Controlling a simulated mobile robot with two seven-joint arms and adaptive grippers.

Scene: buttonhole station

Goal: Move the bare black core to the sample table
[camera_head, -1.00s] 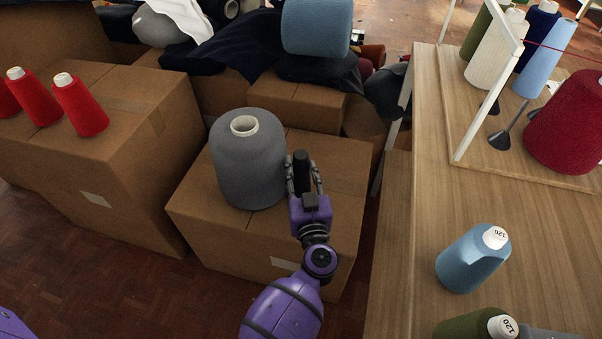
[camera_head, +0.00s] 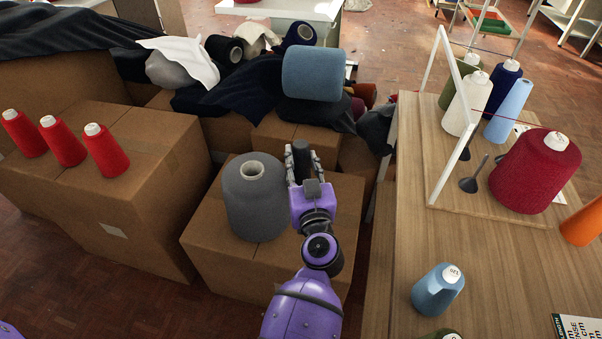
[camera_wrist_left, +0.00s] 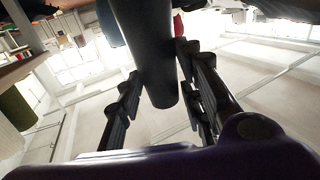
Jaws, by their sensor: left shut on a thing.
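The bare black core (camera_wrist_left: 150,45) is a smooth dark tube. In the left wrist view it stands between the two fingers. Whether the core's lower end touches anything cannot be told. A wooden table (camera_head: 390,270) is on the right; I cannot tell if it is the sample table. My right gripper is not in view.
The wooden table carries a blue cone (camera_head: 437,292), a dark red cone (camera_head: 535,175) and a white-framed rack (camera_head: 447,165). Red cones (camera_head: 106,152) stand on the left box. A large blue spool (camera_head: 312,75) lies on dark cloth behind my gripper. The table's left middle is bare.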

